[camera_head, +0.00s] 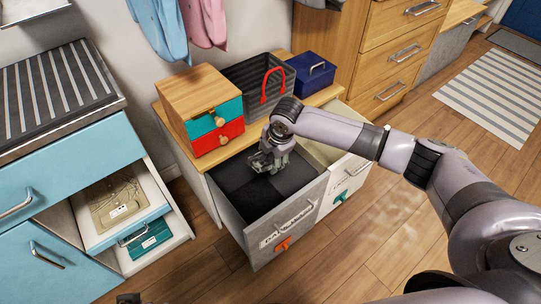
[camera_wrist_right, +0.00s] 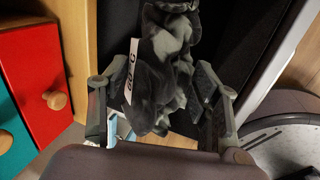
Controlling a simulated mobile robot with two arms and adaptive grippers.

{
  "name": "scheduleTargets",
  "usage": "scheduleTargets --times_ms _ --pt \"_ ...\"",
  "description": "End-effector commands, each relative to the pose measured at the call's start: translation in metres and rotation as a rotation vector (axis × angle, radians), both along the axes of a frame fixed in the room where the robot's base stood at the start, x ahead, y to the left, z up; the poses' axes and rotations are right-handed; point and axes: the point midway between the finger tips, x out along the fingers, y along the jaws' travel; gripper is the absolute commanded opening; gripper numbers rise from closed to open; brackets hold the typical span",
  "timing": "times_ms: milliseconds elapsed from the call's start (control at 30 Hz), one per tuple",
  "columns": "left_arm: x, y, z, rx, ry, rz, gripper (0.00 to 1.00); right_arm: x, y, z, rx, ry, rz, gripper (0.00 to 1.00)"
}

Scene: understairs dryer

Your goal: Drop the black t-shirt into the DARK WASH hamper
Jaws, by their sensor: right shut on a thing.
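My right gripper (camera_head: 268,160) is over the back part of this opening. In the right wrist view my right gripper (camera_wrist_right: 160,112) is shut on the black t-shirt (camera_wrist_right: 166,55), a crumpled dark cloth with lighter grey patches and a white lettered tag. The dark hamper interior lies behind the cloth. Whether the cloth touches the hamper's bottom or walls, I cannot tell. My left gripper is not clearly seen.
On the counter behind are a small wooden drawer box (camera_head: 196,88), a dark basket with a red handle (camera_head: 245,80) and a blue box (camera_head: 311,72). An open blue-fronted drawer (camera_head: 130,226) is at left.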

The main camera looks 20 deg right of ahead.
Motion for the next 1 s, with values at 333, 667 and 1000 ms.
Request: scheduleTargets --times_ms 333,667,1000 --pt "-0.0003 0.0002 0.0008 0.0 0.0 0.0 0.4 0.0003 -0.0001 0.0005 0.0 -0.001 0.0 0.63" --pt "-0.0005 0.0003 0.0005 0.0 0.001 0.0 0.4 0.0001 -0.0001 0.0001 0.0 0.0 0.0 0.81" --pt "0.0008 -0.0002 0.0012 -0.001 -0.004 0.0 0.4 -0.0013 -0.0007 0.0057 0.001 -0.001 -0.001 0.81"
